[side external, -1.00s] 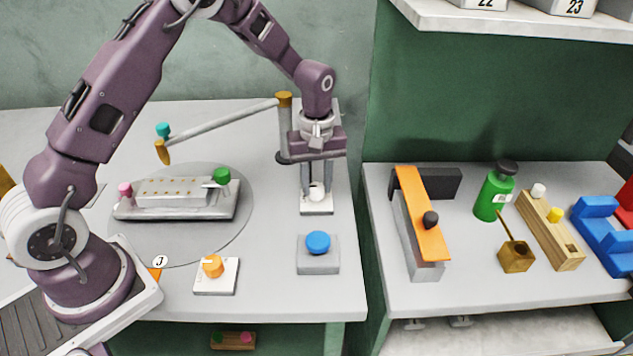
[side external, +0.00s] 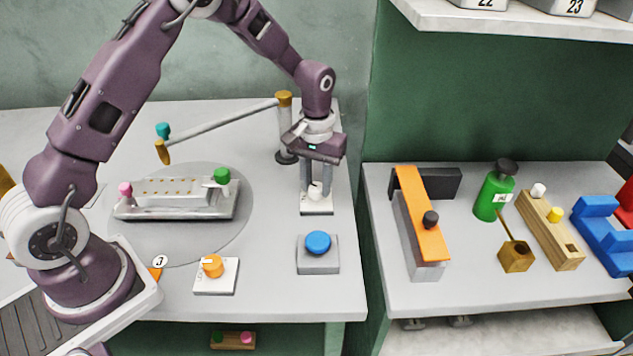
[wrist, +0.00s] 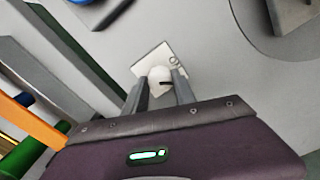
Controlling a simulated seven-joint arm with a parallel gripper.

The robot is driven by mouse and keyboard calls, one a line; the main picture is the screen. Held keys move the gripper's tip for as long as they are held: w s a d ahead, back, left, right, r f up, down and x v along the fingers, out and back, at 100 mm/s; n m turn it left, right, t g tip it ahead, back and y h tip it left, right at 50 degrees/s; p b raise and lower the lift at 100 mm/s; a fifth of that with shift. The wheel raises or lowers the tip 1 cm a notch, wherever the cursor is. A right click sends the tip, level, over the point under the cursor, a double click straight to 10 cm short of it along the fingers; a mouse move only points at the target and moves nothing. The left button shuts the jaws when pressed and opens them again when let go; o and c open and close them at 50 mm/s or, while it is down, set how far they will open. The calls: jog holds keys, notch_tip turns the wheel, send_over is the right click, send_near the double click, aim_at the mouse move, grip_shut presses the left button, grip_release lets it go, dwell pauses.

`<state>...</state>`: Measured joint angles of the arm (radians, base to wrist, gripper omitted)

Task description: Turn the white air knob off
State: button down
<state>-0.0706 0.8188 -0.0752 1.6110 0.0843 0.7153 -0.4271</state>
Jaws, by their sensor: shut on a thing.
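The white air knob (side external: 315,190) sits on a small white square plate (side external: 317,208) near the right edge of the left table. My gripper (side external: 315,188) points straight down over it, with one finger on each side of the knob. The wrist view shows the fingers of my gripper (wrist: 160,92) shut on the white knob (wrist: 159,78), which has a dark mark on it. The plate (wrist: 150,60) shows beyond the knob in that view. The fingers hide part of the knob in the side view.
A blue button on a grey block (side external: 318,262) stands just in front of the knob. An orange knob on a white plate (side external: 215,275) is at the front. A pivoting bar on a post (side external: 285,125) stands behind my gripper. A metal press (side external: 175,200) rests on the grey disc.

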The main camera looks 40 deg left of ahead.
aim_at(316, 186)
jog(key=m, duration=0.5)
jog(key=shift+m, duration=0.3)
jog(key=m, duration=0.5)
jog(key=shift+w, duration=0.1)
jog(key=shift+m, duration=0.4)
jog(key=c, duration=1)
grip_release()
notch_tip(316, 186, up, 7)
jog(key=shift+r, duration=0.1)
